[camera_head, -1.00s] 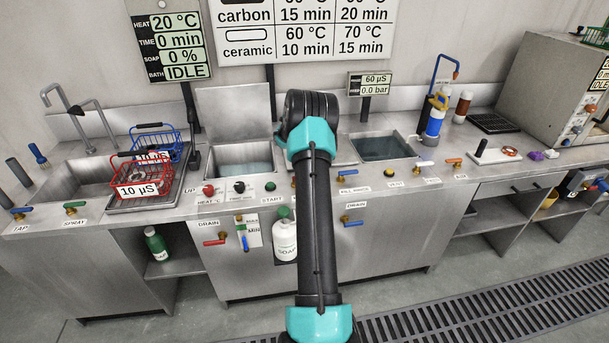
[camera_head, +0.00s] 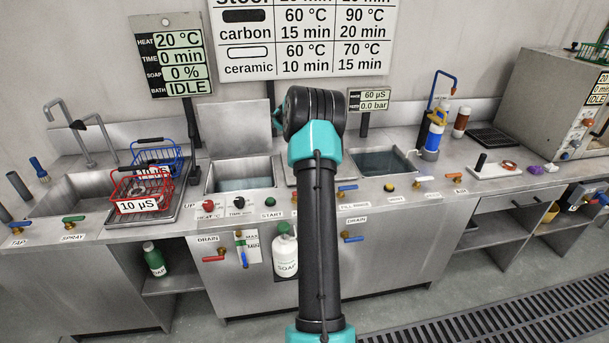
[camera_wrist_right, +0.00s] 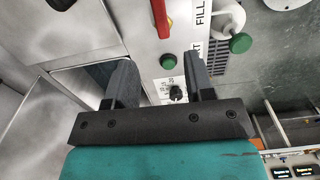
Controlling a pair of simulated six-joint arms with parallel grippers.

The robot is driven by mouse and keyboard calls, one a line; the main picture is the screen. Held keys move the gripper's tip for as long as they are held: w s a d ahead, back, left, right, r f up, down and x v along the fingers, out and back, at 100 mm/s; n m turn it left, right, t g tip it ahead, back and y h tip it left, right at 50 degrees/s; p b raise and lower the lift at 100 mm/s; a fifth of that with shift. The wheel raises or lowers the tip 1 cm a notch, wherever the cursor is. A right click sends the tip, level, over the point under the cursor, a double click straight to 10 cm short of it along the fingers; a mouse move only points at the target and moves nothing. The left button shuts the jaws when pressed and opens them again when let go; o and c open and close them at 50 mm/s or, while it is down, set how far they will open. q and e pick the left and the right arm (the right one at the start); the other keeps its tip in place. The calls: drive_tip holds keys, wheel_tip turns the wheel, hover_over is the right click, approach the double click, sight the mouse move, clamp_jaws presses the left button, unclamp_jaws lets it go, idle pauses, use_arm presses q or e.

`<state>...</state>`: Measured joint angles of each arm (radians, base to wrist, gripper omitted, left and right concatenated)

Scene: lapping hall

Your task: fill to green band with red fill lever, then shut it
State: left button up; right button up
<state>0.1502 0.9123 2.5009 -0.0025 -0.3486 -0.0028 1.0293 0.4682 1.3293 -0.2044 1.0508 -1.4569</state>
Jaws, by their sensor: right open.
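The red fill lever (camera_wrist_right: 161,16) shows at the top of the right wrist view, beside a FILL label. My right gripper (camera_wrist_right: 154,66) is open and empty, its fingers apart and the lever beyond them. In the head view my right arm runs up the middle; its fingers cannot be made out there, and the fill lever seems hidden behind the arm. A sight gauge (camera_head: 241,246) with a green part and MAX and MIN marks is on the tank front; its exact level is too small to read. The open wash tank (camera_head: 240,183) shows bluish liquid inside. My left gripper is not in view.
A red drain lever (camera_head: 213,258) and white soap bottle (camera_head: 286,256) flank the gauge. A green button (camera_wrist_right: 195,61) and a black dial (camera_wrist_right: 177,92) lie near my right fingers. Red (camera_head: 140,190) and blue (camera_head: 158,158) baskets stand left; a rinse tank (camera_head: 381,162) is right.

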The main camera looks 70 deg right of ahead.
drive_tip(key=shift+r, duration=2.3)
